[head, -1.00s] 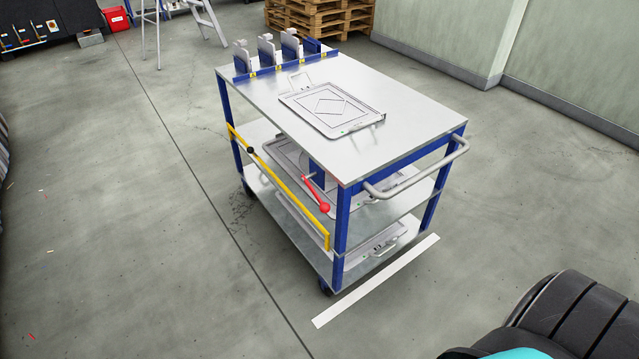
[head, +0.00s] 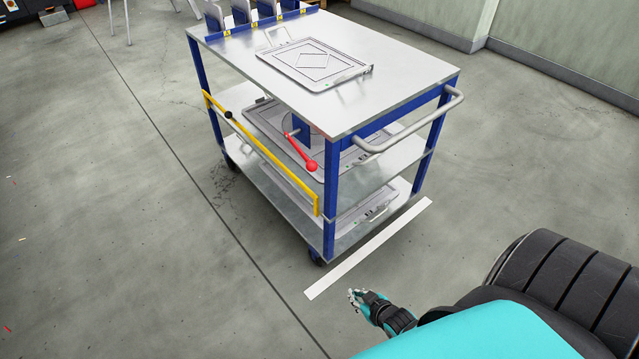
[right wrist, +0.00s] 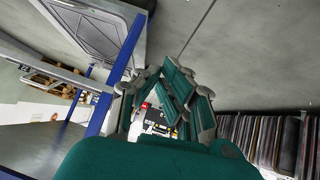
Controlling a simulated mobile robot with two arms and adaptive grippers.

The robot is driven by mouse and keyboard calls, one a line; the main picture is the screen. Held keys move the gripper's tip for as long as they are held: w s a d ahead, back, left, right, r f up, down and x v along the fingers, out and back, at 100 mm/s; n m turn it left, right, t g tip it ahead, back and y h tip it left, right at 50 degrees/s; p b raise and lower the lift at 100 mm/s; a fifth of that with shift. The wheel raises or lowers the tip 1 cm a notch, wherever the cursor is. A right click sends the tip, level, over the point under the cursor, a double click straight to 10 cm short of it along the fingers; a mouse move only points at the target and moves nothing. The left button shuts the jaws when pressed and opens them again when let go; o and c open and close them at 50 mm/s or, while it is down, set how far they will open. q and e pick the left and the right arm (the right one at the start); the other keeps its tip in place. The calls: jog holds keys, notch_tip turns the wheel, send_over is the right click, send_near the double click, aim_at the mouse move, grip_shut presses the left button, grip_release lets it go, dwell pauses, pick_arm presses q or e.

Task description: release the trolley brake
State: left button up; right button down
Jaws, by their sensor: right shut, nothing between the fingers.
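The trolley (head: 362,118) stands ahead with a bare metal top, blue posts and lower shelves. A red lever with a round red knob (head: 310,165) sticks out from its side below the top, near the front blue post, tilted down to the right. A yellow bar (head: 262,150) runs along the same side. My right gripper (head: 356,294) is low over the floor in front of the trolley, apart from it, shut and empty. Its fingers also show in the right wrist view (right wrist: 165,88), with a blue trolley post (right wrist: 122,65) to their left. My left gripper is not in view.
A grey push handle (head: 410,128) sticks out from the trolley's right end. A flat tray (head: 312,62) lies on top, and more trays lie on the shelves. A white strip (head: 368,248) marks the floor before the trolley. The floor left and right is clear.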

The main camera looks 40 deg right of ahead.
jog(key=w+d+r+t+b, duration=0.35)
jog(key=w+r, duration=0.25)
jog(key=r, duration=0.2)
jog(key=w+d+r+t+b, duration=0.2)
jog(key=w+r+t+b, duration=0.3)
jog(key=r, duration=0.4)
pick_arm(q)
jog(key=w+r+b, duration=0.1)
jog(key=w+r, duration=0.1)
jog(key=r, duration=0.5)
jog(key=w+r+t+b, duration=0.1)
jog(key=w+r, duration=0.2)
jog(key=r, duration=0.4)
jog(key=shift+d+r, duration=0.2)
pick_arm(e)
notch_tip(320, 180, up, 15)
jog(key=w+a+n+t+y, duration=0.1)
jog(key=a+t, duration=0.1)
jog(key=t, duration=0.1)
jog(key=shift+w+n+y, duration=0.3)
jog(key=shift+w+n, duration=0.1)
jog(key=shift+w+a+f, duration=0.1)
